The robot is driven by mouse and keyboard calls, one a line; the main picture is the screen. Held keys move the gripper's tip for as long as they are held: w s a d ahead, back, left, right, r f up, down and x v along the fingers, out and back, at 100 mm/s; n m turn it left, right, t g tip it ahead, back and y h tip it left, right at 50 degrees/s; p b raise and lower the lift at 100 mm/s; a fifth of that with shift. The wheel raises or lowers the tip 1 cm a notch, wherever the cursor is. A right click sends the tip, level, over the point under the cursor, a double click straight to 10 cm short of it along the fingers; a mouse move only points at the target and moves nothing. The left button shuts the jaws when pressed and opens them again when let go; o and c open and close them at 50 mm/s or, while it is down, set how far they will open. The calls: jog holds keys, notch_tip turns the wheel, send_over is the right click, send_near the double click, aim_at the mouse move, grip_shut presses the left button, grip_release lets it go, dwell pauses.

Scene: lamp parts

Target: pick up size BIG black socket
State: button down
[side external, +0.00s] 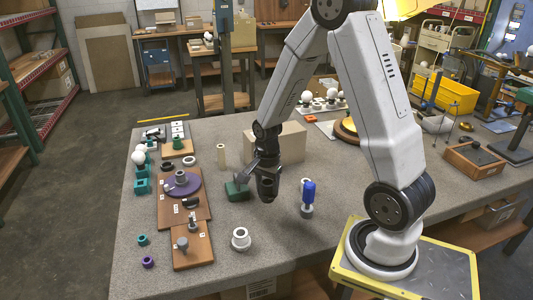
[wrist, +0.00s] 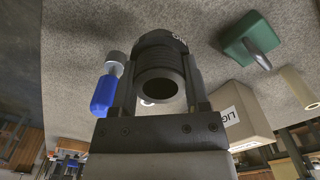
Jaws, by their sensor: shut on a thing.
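A black ribbed socket (wrist: 160,72) sits between the two fingers of my gripper (wrist: 163,90) in the wrist view, its round open end facing the camera. White lettering shows on its rim. In the side view the black socket (side external: 267,188) hangs below the end of my arm, held above the grey table. My gripper (side external: 266,172) is shut on it there, pointing down. The fingers partly cover the socket's sides.
A green block with a handle (side external: 236,191) is just left of the socket, and a blue-handled tool (side external: 308,194) is to its right. A white ring part (side external: 240,239) lies nearer the front. Wooden boards with parts (side external: 192,246) line the left; a cardboard box (side external: 290,143) stands behind.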

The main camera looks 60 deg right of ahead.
jog(key=shift+r, duration=0.8)
